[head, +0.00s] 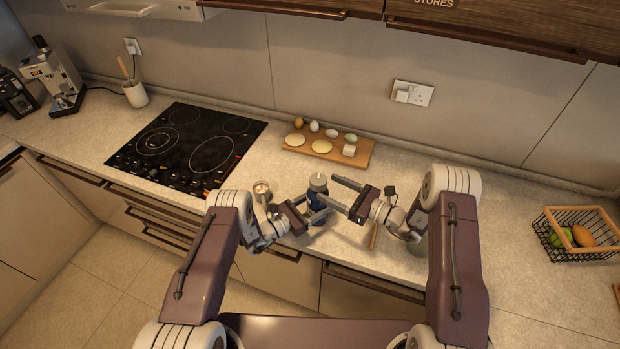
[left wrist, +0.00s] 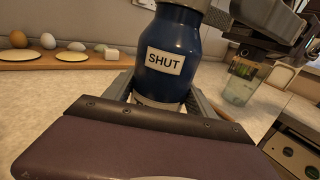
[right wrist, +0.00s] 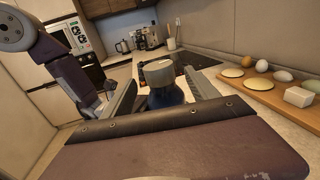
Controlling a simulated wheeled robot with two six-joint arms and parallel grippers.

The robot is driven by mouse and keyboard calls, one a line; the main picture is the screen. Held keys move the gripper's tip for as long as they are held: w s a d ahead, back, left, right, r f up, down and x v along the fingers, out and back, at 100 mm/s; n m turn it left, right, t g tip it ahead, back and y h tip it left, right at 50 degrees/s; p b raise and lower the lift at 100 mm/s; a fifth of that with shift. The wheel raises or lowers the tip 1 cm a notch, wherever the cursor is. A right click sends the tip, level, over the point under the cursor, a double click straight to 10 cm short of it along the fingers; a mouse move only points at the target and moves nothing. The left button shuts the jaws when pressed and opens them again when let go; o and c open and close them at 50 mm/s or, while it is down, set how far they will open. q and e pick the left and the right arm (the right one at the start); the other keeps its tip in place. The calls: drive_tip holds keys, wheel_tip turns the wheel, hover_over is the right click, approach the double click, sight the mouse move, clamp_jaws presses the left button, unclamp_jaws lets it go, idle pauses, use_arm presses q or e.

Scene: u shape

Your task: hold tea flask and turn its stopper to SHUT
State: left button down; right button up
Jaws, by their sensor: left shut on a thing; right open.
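The tea flask (head: 317,200) stands upright near the counter's front edge, dark blue with a grey stopper (head: 318,180) on top. In the left wrist view the blue flask body (left wrist: 172,84) carries a white label reading SHUT. My left gripper (head: 310,214) is shut on the flask body, low down. My right gripper (head: 340,193) is open, its fingers reaching toward the stopper from the right. In the right wrist view the stopper (right wrist: 158,73) shows between the open fingers. I cannot tell whether they touch it. The stopper's marking is not readable.
A wooden board (head: 360,160) with eggs, flat rounds and a white block lies behind the flask. A black hob (head: 188,146) is at left. A wire basket (head: 577,235) of fruit is at far right. A glass jar (left wrist: 240,86) stands near the right gripper.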

drive_tip(key=x, duration=0.8)
drive_tip(key=shift+a, duration=0.1)
drive_tip(key=c, duration=1.4)
drive_tip(key=shift+r+n+g, duration=0.1)
drive_tip(key=shift+n+g, duration=0.2)
drive_tip(key=shift+g, duration=0.1)
drive_tip(key=shift+s+a+n+g+y, duration=0.15)
drive_tip(key=shift+n+g+y, duration=0.25)
drive_tip(key=shift+n+g, duration=0.65)
drive_tip(key=shift+s+d+n+g+y, duration=0.15)
drive_tip(key=shift+n+g+y, duration=0.35)
drive_tip(key=shift+g, duration=1)
drive_tip(key=shift+s+a+n+g+y, duration=0.15)
drive_tip(key=shift+s+n+g+y, duration=0.15)
drive_tip(key=shift+n+g, duration=0.8)
drive_tip(key=shift+g, duration=0.45)
drive_tip(key=o, duration=1.4)
drive_tip(key=shift+s, duration=0.1)
drive_tip(key=d, duration=0.7)
drive_tip(key=shift+d, duration=0.25)
